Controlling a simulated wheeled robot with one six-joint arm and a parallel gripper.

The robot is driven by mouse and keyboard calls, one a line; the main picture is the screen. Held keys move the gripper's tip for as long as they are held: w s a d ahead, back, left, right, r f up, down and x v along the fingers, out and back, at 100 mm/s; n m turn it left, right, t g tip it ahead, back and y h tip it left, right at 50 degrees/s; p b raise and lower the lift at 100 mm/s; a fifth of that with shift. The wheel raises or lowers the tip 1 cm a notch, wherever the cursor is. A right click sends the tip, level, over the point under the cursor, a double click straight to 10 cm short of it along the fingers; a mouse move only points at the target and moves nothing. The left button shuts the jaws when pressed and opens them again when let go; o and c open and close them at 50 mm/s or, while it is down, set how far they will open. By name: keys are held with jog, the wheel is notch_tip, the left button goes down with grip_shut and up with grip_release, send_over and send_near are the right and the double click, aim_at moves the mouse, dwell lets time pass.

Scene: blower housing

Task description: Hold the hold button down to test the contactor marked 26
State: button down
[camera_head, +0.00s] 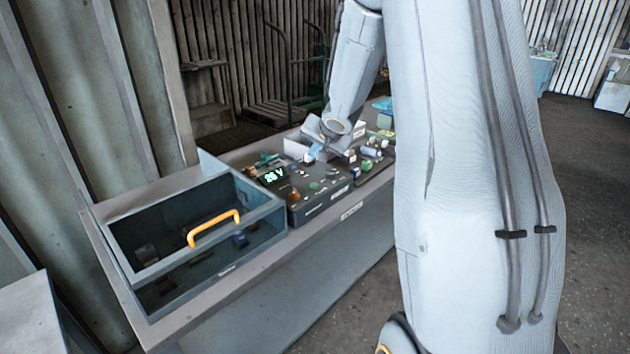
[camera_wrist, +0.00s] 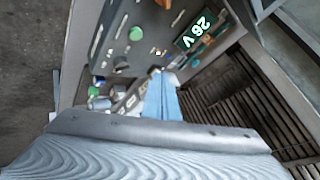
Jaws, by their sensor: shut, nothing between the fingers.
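A dark test panel (camera_head: 318,205) stands on the bench, with a green display (camera_head: 273,176) reading 26 V. The display shows inverted in the wrist view (camera_wrist: 195,32). A round green button (camera_head: 314,185) is on the panel top, also seen in the wrist view (camera_wrist: 135,33). I cannot tell which control is the hold button. Several small parts (camera_head: 370,152) sit at the panel's right end; no mark 26 is readable on them. My gripper (camera_wrist: 160,76) has its pale blue fingers shut and empty, over the panel's far side. Contact with the panel cannot be made out.
A pale open box (camera_head: 296,147) is behind the panel. My arm covers the right of the head view. A hand cart (camera_head: 285,112) stands behind the bench.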

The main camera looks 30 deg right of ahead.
jog(key=shift+w+d+r, duration=0.15)
jog(key=shift+w+d, duration=0.2)
jog(key=shift+w, duration=0.1)
jog(key=shift+f, duration=0.2)
jog(key=b, duration=0.8)
send_over(316, 189)
notch_tip(316, 189, down, 6)
jog(key=shift+w+r, duration=0.1)
jog(key=shift+r, duration=0.05)
jog(key=shift+f+b, duration=1.1)
jog(key=shift+f, duration=0.3)
jog(key=shift+a+f, duration=0.1)
dwell(0.4)
jog(key=shift+f, duration=0.3)
jog(key=shift+f, duration=0.45)
dwell(1.4)
